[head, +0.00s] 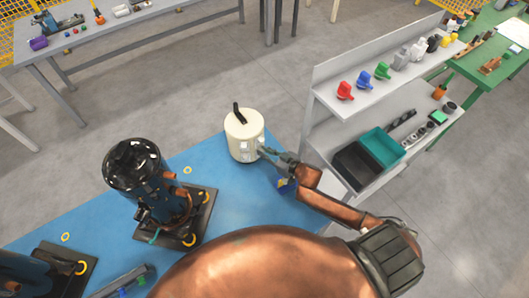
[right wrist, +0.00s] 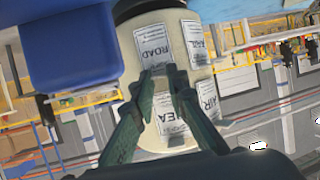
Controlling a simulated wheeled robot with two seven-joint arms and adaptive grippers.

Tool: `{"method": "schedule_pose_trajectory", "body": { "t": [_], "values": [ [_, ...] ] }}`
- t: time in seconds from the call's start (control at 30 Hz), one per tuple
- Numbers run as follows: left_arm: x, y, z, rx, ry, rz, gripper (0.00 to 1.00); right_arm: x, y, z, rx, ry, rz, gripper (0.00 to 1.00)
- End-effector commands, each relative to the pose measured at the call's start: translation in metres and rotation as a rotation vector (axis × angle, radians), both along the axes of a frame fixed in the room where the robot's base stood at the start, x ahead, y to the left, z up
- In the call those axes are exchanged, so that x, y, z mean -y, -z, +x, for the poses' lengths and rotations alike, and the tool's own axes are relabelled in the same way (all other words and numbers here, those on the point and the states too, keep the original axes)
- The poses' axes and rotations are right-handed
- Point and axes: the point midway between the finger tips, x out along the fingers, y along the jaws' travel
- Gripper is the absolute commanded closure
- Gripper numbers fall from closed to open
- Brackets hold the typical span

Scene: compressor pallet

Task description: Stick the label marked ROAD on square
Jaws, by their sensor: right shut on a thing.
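The label marked ROAD (right wrist: 156,45) is on the side of a cream drum (head: 244,135) with a black handle, standing at the blue table's far edge. The drum fills the middle of the right wrist view (right wrist: 172,115), with RAIL (right wrist: 196,43), AIR (right wrist: 207,97) and SEA (right wrist: 172,127) labels around ROAD. My right gripper (head: 264,151) is at the drum's right side. In the right wrist view its fingertips (right wrist: 169,72) are at the edge of the ROAD label and shut on it; the exact grip is hard to see. I cannot make out the square. My left gripper is out of view.
The blue table (head: 95,215) bears a black compressor (head: 132,165) on a dark base, left of the drum. A second unit (head: 30,275) is at lower left. A dark blue object (head: 287,184) is beside my right wrist. A grey shelf (head: 330,105) stands close at right.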

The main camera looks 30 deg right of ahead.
Motion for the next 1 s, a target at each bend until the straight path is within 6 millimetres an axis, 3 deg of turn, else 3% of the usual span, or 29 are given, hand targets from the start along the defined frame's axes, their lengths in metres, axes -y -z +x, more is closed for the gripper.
{"method": "schedule_pose_trajectory", "body": {
  "t": [1.0],
  "values": [
    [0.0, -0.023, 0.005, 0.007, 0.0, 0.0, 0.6, 0.014, -0.001, -0.038, 0.0, 0.0, 0.001, 1.0]
  ]
}}
